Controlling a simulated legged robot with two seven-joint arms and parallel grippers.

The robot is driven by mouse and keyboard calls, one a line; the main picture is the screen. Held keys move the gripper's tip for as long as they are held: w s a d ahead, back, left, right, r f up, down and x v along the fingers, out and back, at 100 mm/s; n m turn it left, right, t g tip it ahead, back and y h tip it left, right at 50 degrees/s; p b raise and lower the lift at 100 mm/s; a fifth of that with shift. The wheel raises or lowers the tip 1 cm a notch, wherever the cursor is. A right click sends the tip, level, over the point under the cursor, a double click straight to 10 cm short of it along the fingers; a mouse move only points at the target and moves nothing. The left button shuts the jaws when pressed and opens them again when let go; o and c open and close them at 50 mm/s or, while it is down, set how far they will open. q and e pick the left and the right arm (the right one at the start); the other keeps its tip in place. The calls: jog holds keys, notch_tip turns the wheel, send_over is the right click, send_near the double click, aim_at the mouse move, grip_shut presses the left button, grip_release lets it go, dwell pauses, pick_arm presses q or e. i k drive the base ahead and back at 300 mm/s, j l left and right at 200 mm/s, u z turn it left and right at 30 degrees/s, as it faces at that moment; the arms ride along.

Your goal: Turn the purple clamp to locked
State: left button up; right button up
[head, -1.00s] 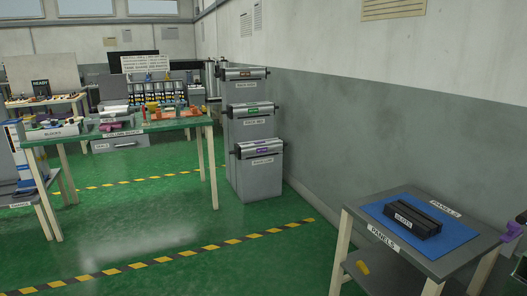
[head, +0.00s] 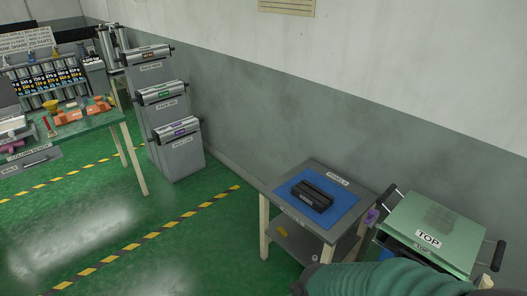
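A small purple part (head: 372,216), which looks like the purple clamp, sits at the right, between the grey panels table (head: 278,192) and a green box marked TOP (head: 409,215). It is small in the head view, and I cannot tell whether it is locked or unlocked. I cannot tell which of the two neighbouring pieces it is fixed to. Neither of my grippers shows in the head view.
A black slotted block marked SLOTS (head: 312,196) rests on a blue mat (head: 343,194) on the panels table. The TOP box has black handles at its sides. Grey roller cabinets (head: 182,158) stand against the wall. Green floor is clear at the left front.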

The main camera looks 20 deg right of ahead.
aim_at(371, 214)
jog(key=z, duration=2)
